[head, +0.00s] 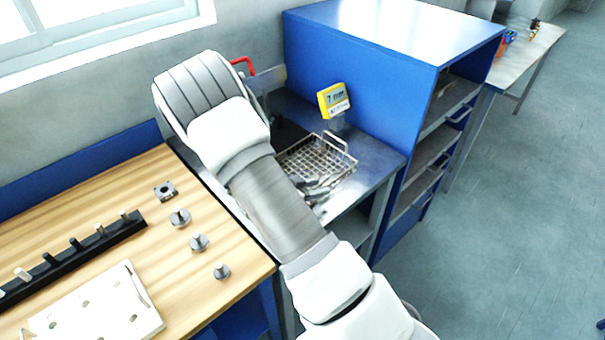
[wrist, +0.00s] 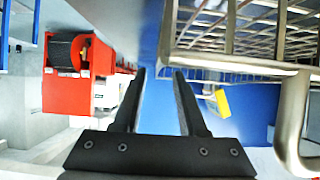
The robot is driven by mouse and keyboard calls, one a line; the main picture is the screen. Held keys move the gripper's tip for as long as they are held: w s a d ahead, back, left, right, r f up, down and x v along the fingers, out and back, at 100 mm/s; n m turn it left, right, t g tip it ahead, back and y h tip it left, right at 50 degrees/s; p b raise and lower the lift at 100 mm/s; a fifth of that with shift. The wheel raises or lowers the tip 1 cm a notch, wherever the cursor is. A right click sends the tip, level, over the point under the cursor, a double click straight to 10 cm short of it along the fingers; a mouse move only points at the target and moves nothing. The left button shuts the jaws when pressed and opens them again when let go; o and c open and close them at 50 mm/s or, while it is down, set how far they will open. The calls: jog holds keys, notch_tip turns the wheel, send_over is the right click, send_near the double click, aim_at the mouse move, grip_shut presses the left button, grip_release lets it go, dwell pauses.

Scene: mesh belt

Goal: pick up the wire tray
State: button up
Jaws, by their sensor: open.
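The wire tray (head: 306,160) is a metal mesh basket with raised end handles, on a dark metal bench right of my arm in the head view. Several metal parts lie in it, and my arm hides its near left side. In the wrist view the tray (wrist: 232,64) fills the upper right, with a thick bent handle (wrist: 292,122) at the right edge. My gripper (wrist: 159,72) is open, with nothing between its two black fingers. Its tips appear just left of the tray's rim; I cannot tell the depth between them. My arm hides the gripper in the head view.
A yellow sign (head: 333,99) stands behind the tray, beside a tall blue cabinet (head: 370,65). A wooden bench (head: 165,240) at left holds a black peg rack, a white plate and several small metal pieces. A red unit (wrist: 70,95) shows left in the wrist view.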

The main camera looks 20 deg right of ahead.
jog(key=x, duration=0.4)
jog(key=shift+s+d+f, duration=0.1)
jog(key=shift+f, duration=0.1)
grip_shut()
dwell(1.2)
